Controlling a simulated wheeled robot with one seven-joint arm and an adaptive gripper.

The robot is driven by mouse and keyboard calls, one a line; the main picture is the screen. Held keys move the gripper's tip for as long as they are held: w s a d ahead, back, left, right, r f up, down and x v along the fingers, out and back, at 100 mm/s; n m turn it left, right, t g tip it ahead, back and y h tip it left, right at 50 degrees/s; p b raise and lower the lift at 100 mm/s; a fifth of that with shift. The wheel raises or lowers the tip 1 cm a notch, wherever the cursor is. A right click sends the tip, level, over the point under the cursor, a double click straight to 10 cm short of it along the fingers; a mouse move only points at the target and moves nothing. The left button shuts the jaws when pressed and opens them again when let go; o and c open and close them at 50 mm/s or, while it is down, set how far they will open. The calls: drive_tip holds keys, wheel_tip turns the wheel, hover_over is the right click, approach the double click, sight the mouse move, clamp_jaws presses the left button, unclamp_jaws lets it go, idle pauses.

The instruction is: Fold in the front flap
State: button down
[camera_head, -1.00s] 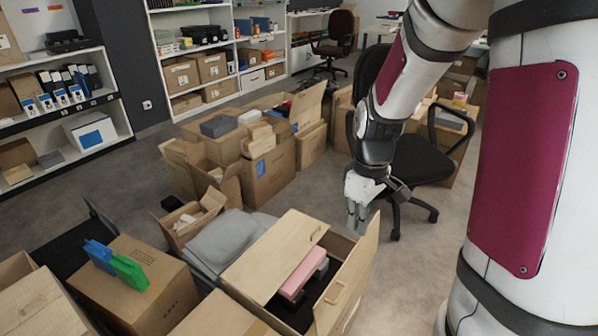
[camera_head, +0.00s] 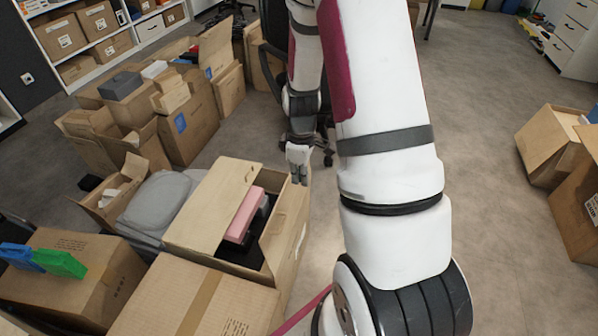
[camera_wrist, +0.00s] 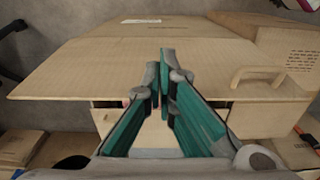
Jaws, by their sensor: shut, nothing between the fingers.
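The open carton (camera_head: 182,233) stands low in the middle of the head view. A pale panel (camera_head: 222,190) lies across its left part. A pink item (camera_head: 243,214) and dark contents show in the opening. A flap with a cut-out handle (camera_head: 286,215) stands up on the right side. My gripper (camera_head: 298,168) is shut and empty, pointing down near the carton's far right corner. In the wrist view my fingers (camera_wrist: 165,75) appear over a broad tan flap (camera_wrist: 75,70), with a handle (camera_wrist: 268,74) to the right. I cannot tell whether they touch it.
A closed carton (camera_head: 185,305) is in front, and another with blue and green clips (camera_head: 60,263) stands left. A grey bag (camera_head: 158,203) lies beside the open carton. More cartons (camera_head: 190,120) stand behind. Floor is free on the right, up to cartons (camera_head: 550,145).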

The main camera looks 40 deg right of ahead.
wheel_tip(320, 180, down, 7)
drive_tip(key=b, duration=0.5)
drive_tip(key=w+a+f+b, duration=0.75)
drive_tip(key=w+f, duration=0.35)
drive_tip(key=w, duration=0.2)
wheel_tip(320, 180, up, 11)
drive_tip(key=p, duration=0.8)
drive_tip(key=shift+s+a+r, duration=0.15)
drive_tip(key=shift+s+a, duration=0.1)
drive_tip(key=shift+a, duration=0.15)
